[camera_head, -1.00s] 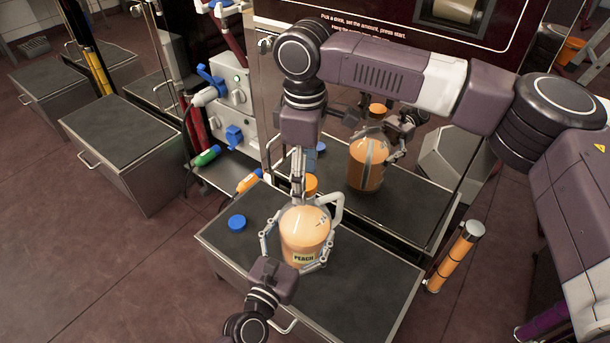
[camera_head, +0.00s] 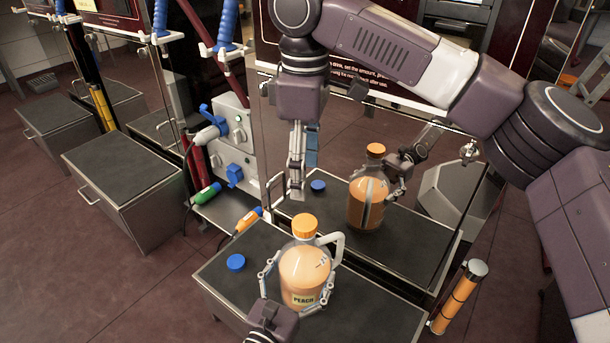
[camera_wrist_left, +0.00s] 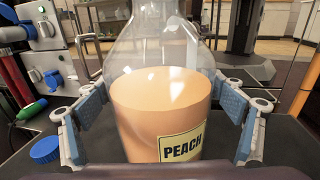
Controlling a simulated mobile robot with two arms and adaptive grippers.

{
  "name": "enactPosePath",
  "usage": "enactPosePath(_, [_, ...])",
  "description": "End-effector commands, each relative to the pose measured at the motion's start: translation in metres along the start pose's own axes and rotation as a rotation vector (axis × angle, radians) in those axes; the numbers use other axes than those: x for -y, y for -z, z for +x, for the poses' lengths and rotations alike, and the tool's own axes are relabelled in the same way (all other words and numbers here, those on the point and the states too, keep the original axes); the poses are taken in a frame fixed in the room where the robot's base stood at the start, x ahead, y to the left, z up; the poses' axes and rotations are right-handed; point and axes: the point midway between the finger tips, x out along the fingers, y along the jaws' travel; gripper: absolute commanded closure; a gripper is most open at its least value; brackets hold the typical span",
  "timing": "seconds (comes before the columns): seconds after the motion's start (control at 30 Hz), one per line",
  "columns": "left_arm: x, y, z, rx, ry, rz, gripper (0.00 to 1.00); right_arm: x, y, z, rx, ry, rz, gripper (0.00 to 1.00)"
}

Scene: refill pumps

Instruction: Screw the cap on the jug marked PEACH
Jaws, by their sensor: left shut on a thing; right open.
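The jug marked PEACH (camera_head: 303,272) stands upright on the dark-topped cabinet, partly full of peach-coloured liquid; it also shows in the left wrist view (camera_wrist_left: 160,110). An orange cap (camera_head: 304,226) sits level on its mouth; I cannot tell how tight it is. My left gripper (camera_head: 297,283) is shut around the jug's body, with its finger pads on both sides in the left wrist view (camera_wrist_left: 160,98). My right gripper (camera_head: 297,188) is open and empty, pointing down above the cap and apart from it.
A blue cap (camera_head: 236,262) lies on the cabinet top (camera_head: 222,281) left of the jug. A reflective panel behind shows the jug's reflection (camera_head: 367,203). A dispenser (camera_head: 229,140) with coloured nozzles stands at back left. An orange-banded cylinder (camera_head: 459,297) stands right of the cabinet.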

Motion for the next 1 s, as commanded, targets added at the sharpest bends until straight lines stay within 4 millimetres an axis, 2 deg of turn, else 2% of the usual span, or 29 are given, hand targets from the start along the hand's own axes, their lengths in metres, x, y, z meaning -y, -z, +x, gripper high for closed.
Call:
enactPosePath(0.1, [0.000, 0.000, 0.000, 0.000, -0.001, -0.001, 0.81, 0.000, 0.000, 0.000, 0.000, 0.000, 0.000, 0.42])
enactPosePath(0.13, [0.000, 0.000, 0.000, 0.000, -0.001, -0.001, 0.12, 0.000, 0.000, 0.000, 0.000, 0.000, 0.000, 0.42])
enactPosePath(0.23, [0.000, 0.000, 0.000, 0.000, -0.001, -0.001, 0.01, 0.000, 0.000, 0.000, 0.000, 0.000, 0.000, 0.42])
enactPosePath(0.53, [0.000, 0.000, -0.001, 0.000, 0.000, 0.000, 0.00, 0.000, 0.000, 0.001, 0.000, 0.000, 0.000, 0.42])
enactPosePath(0.67, [0.000, 0.002, -0.010, -0.003, 0.000, 0.001, 0.00, 0.000, 0.000, 0.001, 0.000, 0.000, 0.000, 0.42])
enactPosePath(0.77, [-0.001, 0.002, -0.026, -0.004, 0.000, 0.000, 0.00, 0.000, 0.000, 0.001, 0.000, 0.000, 0.000, 0.42])
enactPosePath(1.0, [0.000, 0.002, -0.078, -0.004, 0.002, 0.002, 0.00, 0.000, 0.000, 0.001, 0.000, 0.000, 0.000, 0.42])
